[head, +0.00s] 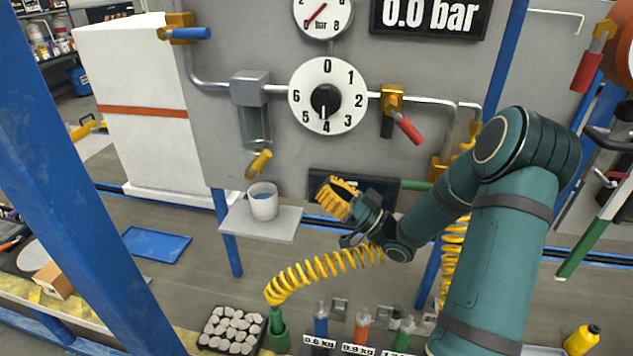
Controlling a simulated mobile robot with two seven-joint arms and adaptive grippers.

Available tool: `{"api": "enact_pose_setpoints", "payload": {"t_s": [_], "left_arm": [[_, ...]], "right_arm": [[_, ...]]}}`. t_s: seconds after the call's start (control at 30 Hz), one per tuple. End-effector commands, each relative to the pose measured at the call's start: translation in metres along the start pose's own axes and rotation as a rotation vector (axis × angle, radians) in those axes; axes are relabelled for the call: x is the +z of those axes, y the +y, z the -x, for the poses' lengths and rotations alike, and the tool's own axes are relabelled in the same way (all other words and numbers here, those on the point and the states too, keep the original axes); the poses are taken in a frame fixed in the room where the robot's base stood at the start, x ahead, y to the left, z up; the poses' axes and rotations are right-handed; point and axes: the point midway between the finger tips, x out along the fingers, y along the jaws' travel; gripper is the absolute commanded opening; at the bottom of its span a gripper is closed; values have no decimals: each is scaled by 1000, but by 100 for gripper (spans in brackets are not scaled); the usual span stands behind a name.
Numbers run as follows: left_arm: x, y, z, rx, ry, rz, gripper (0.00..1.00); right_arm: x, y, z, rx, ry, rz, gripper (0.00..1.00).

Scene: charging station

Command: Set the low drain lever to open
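A yellow lever (260,163) hangs tilted under the clear bowl on the panel, above a white cup (263,202). A green lever (416,186) sticks out level to the left from a brass valve (437,169) low on the panel's right. I cannot tell from marks which is the low drain lever. My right gripper (338,198), with yellow ribbed fingers, is in front of the lower panel, between the two levers and apart from both. No held object shows; its finger gap is not clear. My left gripper is not in view.
A dial (327,97), a red-handled valve (404,127) and a blue-handled valve (186,33) are higher on the panel. The cup stands on a small shelf (283,222). A yellow coiled hose (315,271) passes below my gripper. A blue post (75,170) stands at left.

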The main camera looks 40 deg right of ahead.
Motion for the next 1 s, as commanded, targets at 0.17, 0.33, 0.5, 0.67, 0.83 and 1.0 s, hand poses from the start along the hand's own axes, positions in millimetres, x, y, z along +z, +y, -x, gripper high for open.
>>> {"api": "enact_pose_setpoints", "payload": {"t_s": [0.17,0.33,0.5,0.67,0.83,1.0], "left_arm": [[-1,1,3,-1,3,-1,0],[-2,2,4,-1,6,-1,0],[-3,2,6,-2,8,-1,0],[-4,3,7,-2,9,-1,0],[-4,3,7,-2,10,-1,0],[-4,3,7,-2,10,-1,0]], "right_arm": [[-1,-1,-36,-5,2,1,0],[-1,-1,-70,-4,1,0,0],[0,-1,-98,-3,0,-1,0],[0,0,-114,-2,-1,0,0],[0,0,-121,-1,-1,-1,0],[0,0,-121,0,-1,-1,0]]}}
